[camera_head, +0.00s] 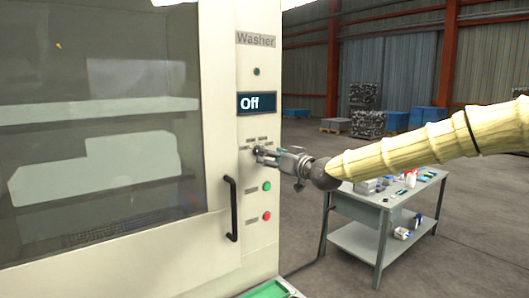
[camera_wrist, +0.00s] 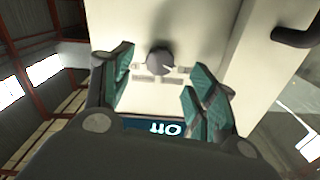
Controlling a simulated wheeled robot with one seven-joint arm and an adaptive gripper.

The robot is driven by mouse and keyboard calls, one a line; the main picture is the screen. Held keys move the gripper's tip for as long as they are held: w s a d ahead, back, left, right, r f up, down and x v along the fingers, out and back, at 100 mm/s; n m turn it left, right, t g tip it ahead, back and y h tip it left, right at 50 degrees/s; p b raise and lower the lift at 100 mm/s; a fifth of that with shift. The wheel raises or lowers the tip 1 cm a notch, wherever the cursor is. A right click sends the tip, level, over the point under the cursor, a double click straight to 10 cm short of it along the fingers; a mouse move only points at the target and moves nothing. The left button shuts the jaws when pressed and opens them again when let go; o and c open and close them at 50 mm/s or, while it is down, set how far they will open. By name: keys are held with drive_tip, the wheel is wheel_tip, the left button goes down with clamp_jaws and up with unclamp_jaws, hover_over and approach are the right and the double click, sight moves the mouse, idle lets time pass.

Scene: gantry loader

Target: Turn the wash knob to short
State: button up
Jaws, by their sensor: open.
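The washer (camera_head: 218,150) is a cream cabinet with a glass front at the left of the head view. Its display (camera_head: 257,103) reads "Off", and it shows upside down in the wrist view (camera_wrist: 153,127). The wash knob (camera_wrist: 159,60) is a dark round knob with a pale pointer mark and small labels around it. My gripper (camera_head: 262,153) is at the panel beneath the display, largely hiding the knob in the head view. In the wrist view my gripper (camera_wrist: 160,77) has its teal-padded fingers apart on either side of the knob, with gaps visible.
Below the knob are a green button (camera_head: 267,186) and a red button (camera_head: 267,216). A black door handle (camera_head: 231,209) stands out to their left. A grey table (camera_head: 372,212) with small items stands behind my arm. Open floor lies to the right.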

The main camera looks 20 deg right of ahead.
drive_tip(key=shift+p+x, duration=0.65)
drive_tip(key=shift+x, duration=1.6)
drive_tip(key=c, duration=1)
